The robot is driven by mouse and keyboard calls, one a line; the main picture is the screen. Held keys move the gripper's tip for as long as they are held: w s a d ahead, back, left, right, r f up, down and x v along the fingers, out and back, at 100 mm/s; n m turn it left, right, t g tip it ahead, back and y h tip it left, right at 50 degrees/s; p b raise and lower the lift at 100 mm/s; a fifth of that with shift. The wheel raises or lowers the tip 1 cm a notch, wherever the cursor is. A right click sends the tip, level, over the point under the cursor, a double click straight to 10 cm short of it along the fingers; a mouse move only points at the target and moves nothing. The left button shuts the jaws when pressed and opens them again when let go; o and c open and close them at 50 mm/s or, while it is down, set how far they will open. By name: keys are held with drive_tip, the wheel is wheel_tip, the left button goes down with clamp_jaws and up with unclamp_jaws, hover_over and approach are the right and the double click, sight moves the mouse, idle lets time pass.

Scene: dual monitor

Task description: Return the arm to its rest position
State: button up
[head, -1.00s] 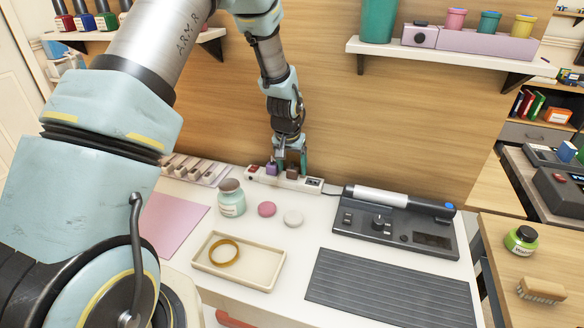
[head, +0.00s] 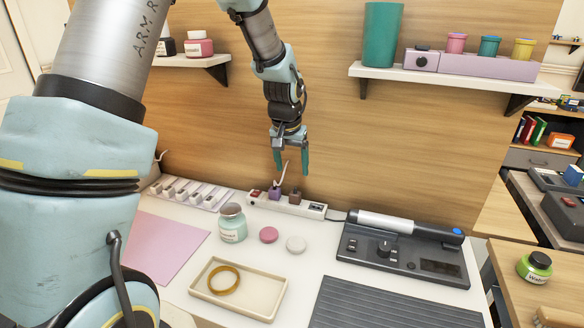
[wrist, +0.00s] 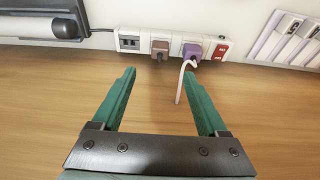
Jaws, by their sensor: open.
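My gripper (head: 292,164) is open and empty, with its two green fingers pointing down. It hangs in front of the wooden back panel, above the white power strip (head: 313,212) and apart from it. In the wrist view my gripper (wrist: 160,98) has its fingers spread wide with nothing held between them. A purple plug (head: 274,194) with a pale cord and a brown plug (head: 295,196) sit in the power strip. The purple plug (wrist: 192,50) and brown plug (wrist: 160,49) also show in the wrist view, beyond the fingertips.
A shelf (head: 440,76) with a green cup (head: 382,36) juts out at the upper right; another shelf is at left. Below stand a jar (head: 232,226), a tray (head: 255,305) with a ring, and a black device (head: 400,251). Air around my gripper is clear.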

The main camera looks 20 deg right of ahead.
drive_tip(key=s+a+r+n+y, duration=0.1)
drive_tip(key=a+r+n, duration=0.1)
drive_tip(key=a, duration=0.7)
drive_tip(key=s+a+r+n, duration=0.1)
drive_tip(key=a, duration=0.7)
drive_tip(key=s+a+n, duration=0.2)
drive_tip(key=s+a, duration=0.2)
drive_tip(key=a, duration=0.3)
drive_tip(key=s+a+r+n, duration=0.1)
drive_tip(key=s+a, duration=0.4)
drive_tip(key=a, duration=0.3)
drive_tip(key=shift+s+n+g+y, duration=0.2)
drive_tip(key=shift+n+g+y, duration=0.1)
drive_tip(key=shift+n, duration=0.1)
